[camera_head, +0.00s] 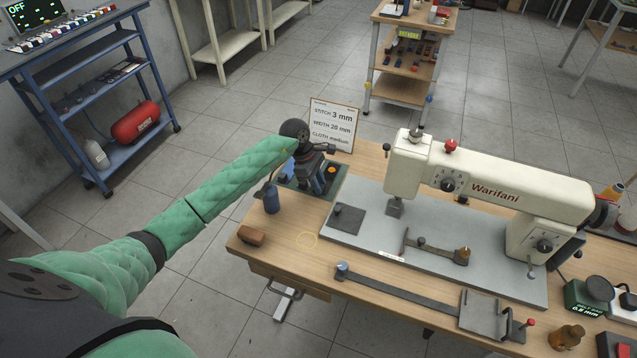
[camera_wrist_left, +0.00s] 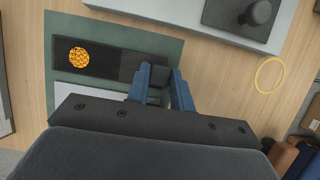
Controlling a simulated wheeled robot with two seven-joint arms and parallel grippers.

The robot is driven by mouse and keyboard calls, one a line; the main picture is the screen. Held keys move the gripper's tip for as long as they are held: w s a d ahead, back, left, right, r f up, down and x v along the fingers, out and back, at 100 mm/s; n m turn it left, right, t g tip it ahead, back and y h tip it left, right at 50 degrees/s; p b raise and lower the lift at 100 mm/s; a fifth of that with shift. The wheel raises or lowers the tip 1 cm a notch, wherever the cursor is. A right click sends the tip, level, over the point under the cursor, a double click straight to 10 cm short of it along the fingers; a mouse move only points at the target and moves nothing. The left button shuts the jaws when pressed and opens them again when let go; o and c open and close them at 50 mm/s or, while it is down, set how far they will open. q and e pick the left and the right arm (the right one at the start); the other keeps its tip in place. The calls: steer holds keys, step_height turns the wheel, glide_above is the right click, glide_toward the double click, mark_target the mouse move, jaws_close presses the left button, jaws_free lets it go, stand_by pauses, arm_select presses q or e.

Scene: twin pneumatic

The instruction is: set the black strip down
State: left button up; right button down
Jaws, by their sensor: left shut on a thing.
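The black strip (camera_wrist_left: 98,62) with an orange round patch shows in the left wrist view, over a green mat (camera_wrist_left: 175,50). My left gripper (camera_wrist_left: 160,88), with blue fingers, is shut on the strip's right end. In the head view my left gripper (camera_head: 322,183) is over the green mat (camera_head: 338,190) at the table's back left, and it hides most of the strip. I cannot tell whether the strip touches the mat. My right gripper is not in view.
A yellow ring mark (camera_head: 307,240) lies on bare wood. A sewing machine (camera_head: 480,185) stands on a grey plate (camera_head: 360,240) to the right.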

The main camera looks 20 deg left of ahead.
arm_select(q)
steer(key=o, duration=1)
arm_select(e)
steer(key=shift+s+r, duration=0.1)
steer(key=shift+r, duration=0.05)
arm_select(q)
steer(key=shift+r, duration=0.15)
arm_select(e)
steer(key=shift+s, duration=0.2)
arm_select(q)
steer(key=shift+a+r, duration=0.1)
steer(key=shift+a, duration=0.05)
steer(key=shift+a+r, duration=0.1)
steer(key=shift+r, duration=0.2)
steer(key=shift+w+a+r+b, duration=0.1)
steer(key=shift+a+r+b, duration=0.05)
steer(key=shift+r+b, duration=0.2)
steer(key=shift+b+v, duration=1.6)
steer(key=shift+v, duration=3.5)
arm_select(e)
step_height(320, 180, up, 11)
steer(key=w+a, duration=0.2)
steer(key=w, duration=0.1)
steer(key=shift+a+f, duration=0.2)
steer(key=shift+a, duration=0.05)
